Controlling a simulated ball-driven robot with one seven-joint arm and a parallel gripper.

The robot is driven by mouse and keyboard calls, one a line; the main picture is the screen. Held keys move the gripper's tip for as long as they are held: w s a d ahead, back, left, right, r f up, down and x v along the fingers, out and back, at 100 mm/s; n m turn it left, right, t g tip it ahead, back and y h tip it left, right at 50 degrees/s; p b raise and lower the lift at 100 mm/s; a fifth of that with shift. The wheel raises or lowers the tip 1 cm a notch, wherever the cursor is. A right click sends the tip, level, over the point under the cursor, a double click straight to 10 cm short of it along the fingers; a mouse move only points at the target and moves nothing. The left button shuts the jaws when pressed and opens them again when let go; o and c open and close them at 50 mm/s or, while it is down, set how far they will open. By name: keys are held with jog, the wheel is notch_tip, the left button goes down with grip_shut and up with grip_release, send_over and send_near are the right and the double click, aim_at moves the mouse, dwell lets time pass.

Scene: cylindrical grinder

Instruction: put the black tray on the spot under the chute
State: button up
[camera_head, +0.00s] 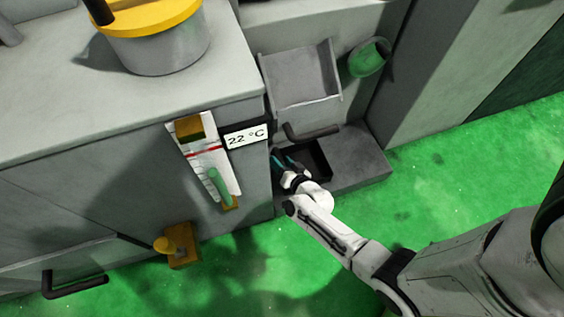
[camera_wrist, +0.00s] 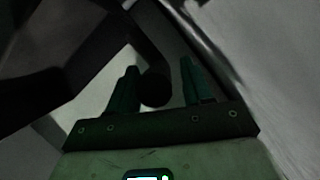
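The black tray (camera_head: 319,160) is a dark, open-topped box at the grey ledge below the chute (camera_head: 301,77) in the head view. Its left part is hidden by my gripper (camera_head: 281,161), so I cannot tell whether it rests flat. A dark bar (camera_head: 312,132) runs just above the tray's far edge. In the wrist view my gripper's two green fingers (camera_wrist: 159,85) stand apart. A dark, round-ended bar (camera_wrist: 155,87) shows between or behind them, with a gap to the right finger. No marked spot is visible.
The grey ledge (camera_head: 362,165) is bare right of the tray. A machine cabinet with a 22 °C display (camera_head: 246,136) stands close left of my gripper. A green cup-like part (camera_head: 369,58) is mounted right of the chute. Green floor (camera_head: 440,150) is open at right.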

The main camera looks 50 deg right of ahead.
jog(key=shift+o, duration=0.5)
jog(key=shift+r, duration=0.1)
jog(key=p+v, duration=0.5)
jog(key=v, duration=0.7)
